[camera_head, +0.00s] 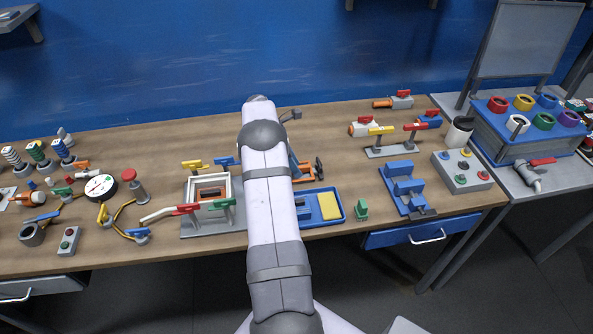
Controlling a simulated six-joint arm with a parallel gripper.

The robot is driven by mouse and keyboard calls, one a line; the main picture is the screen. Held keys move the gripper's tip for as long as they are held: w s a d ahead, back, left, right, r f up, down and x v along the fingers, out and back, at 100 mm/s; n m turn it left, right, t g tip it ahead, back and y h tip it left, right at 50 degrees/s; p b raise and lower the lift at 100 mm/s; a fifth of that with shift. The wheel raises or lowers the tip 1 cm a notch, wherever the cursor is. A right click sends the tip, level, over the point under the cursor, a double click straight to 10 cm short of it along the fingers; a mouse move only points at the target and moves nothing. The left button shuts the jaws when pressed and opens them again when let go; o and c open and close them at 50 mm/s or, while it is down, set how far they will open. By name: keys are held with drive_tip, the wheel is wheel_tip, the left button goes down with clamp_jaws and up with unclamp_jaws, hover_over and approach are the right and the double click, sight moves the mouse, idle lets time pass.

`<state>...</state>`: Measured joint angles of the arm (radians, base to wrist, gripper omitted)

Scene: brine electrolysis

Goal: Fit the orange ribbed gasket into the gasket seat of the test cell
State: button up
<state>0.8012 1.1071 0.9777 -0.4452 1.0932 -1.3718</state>
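A square white frame (189,188) stands on a grey base, left of my arm; it looks like the test cell. An orange-brown band (208,193) shows inside its opening; I cannot tell whether this is the ribbed gasket or part of the cell. Another orange piece with dark parts (307,168) shows just right of my arm, partly hidden by it. My arm reaches up through the middle of the picture over the table. I cannot make out my gripper's fingers; they seem hidden behind the arm.
A blue tray (341,207) with a yellow block (329,206) lies right of my arm. Green and red-handled levers (222,204) stand at the cell's front. Valves and a gauge (101,188) crowd the left. Blue blocks (404,187) stand further right. The back middle of the table (200,135) is clear.

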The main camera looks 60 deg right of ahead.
drive_tip(key=shift+f, duration=0.2)
idle(0.4)
clamp_jaws()
